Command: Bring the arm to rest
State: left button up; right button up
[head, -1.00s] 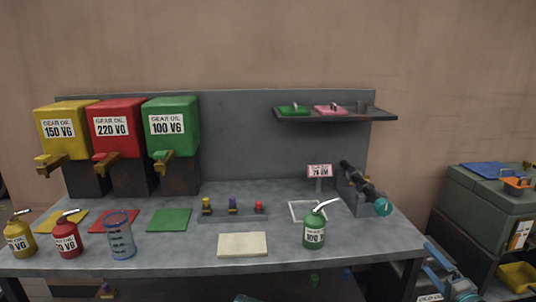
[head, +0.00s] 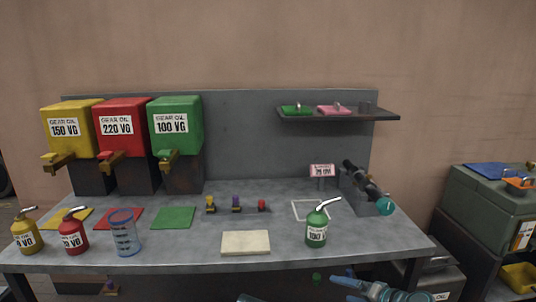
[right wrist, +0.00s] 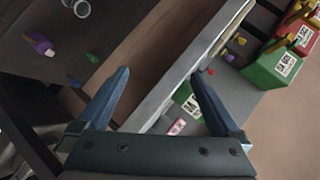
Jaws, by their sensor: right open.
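My right gripper (head: 335,286) is low at the bottom of the head view, in front of the bench's front edge. Its blue fingers point left, apart from each other. In the right wrist view the two fingers (right wrist: 160,76) are spread with nothing between them. It touches nothing that I can see. My left gripper does not show.
A workbench (head: 390,249) carries a green oil can (head: 316,230), a red can (head: 73,234), a yellow can (head: 27,234), a clear beaker (head: 124,235) and a cream pad (head: 246,242). Gear oil dispensers (head: 176,125) stand behind. A green case (head: 488,198) stands right.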

jog(key=s+a+f+n+g+h, duration=0.9)
jog(key=s+a+f+n+g, duration=0.15)
jog(key=s+a, duration=0.5)
notch_tip(320, 180, up, 15)
jog(key=p, duration=1.5)
jog(key=shift+w+a+f+m+y+p, duration=0.25)
jog(key=shift+a+m+y+p, duration=0.1)
jog(key=shift+m, duration=0.1)
